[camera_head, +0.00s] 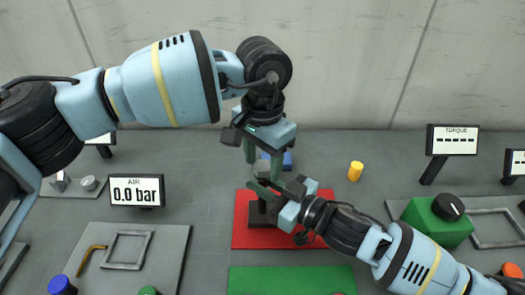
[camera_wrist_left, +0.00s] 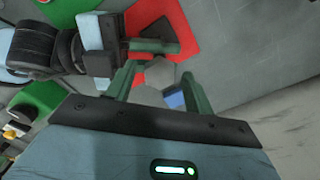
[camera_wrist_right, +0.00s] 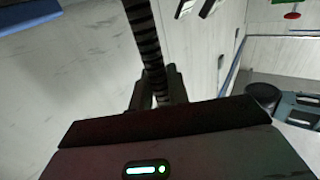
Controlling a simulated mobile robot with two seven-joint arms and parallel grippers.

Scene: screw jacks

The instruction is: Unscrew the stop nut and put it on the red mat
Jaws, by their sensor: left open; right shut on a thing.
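The red mat (camera_head: 320,232) lies at the middle of the table, with the dark base of a screw jack (camera_head: 243,212) on it. My left gripper (camera_head: 263,158) points down above the jack, open. In the left wrist view, a grey hexagonal piece (camera_wrist_left: 150,96), which looks like the stop nut, shows between its fingers (camera_wrist_left: 158,90); contact cannot be told. My right gripper (camera_head: 265,192) reaches in from the right below it, shut on the jack. In the right wrist view, a dark threaded rod (camera_wrist_right: 146,38) runs to between its fingers (camera_wrist_right: 158,92). The arms hide much of the jack.
A green mat (camera_head: 285,280) lies in front. A blue block (camera_head: 287,160) stands behind the jack, a yellow cylinder (camera_head: 355,171) to the right. A green box with a knob (camera_head: 432,228) is farther right. The AIR display (camera_head: 137,190) stands left. Floor around the cylinder is clear.

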